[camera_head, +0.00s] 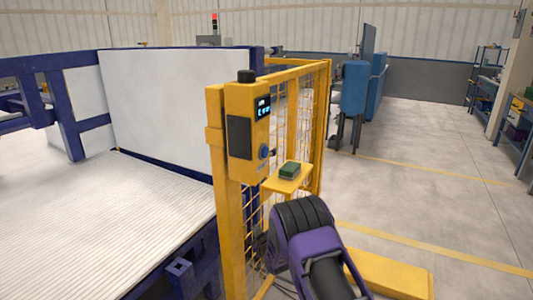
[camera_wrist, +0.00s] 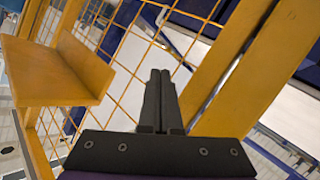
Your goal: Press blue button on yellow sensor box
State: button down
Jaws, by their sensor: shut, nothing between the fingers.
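The yellow sensor box (camera_head: 247,130) is mounted on a yellow post in the head view, with a small lit screen and a black knob on top. The blue button (camera_head: 263,151) is round and sits low on the right of the box's front. The box and button do not show in the wrist view. My gripper (camera_wrist: 160,75) is shut and empty in the wrist view, its two black fingers together, pointing toward the yellow mesh fence. In the head view my purple and black arm is below and right of the box; the fingertips are hidden there.
A yellow shelf (camera_head: 288,180) with a green object (camera_head: 290,169) on it juts out below the box; the shelf (camera_wrist: 50,80) is left of my fingers in the wrist view. Yellow mesh fence (camera_head: 297,110) stands behind. Open floor (camera_head: 420,180) lies to the right.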

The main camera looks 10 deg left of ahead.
jog(key=s+d+r+p, duration=0.3)
jog(key=s+r, duration=0.1)
jog(key=r, duration=0.8)
jog(key=s+d+r+p, duration=0.3)
jog(key=s+r+p, duration=0.1)
jog(key=r, duration=0.8)
jog(key=s+d+r+p, duration=0.3)
jog(key=s+r, duration=0.3)
jog(key=r, duration=0.6)
jog(key=shift+r+p, duration=0.4)
jog(key=shift+p, duration=0.2)
dwell(2.7)
jog(key=shift+s+d, duration=0.3)
jog(key=shift+d, duration=0.5)
jog(key=shift+s+d, duration=0.3)
jog(key=shift+d, duration=0.5)
jog(key=shift+s+d, duration=0.3)
jog(key=shift+d, duration=0.5)
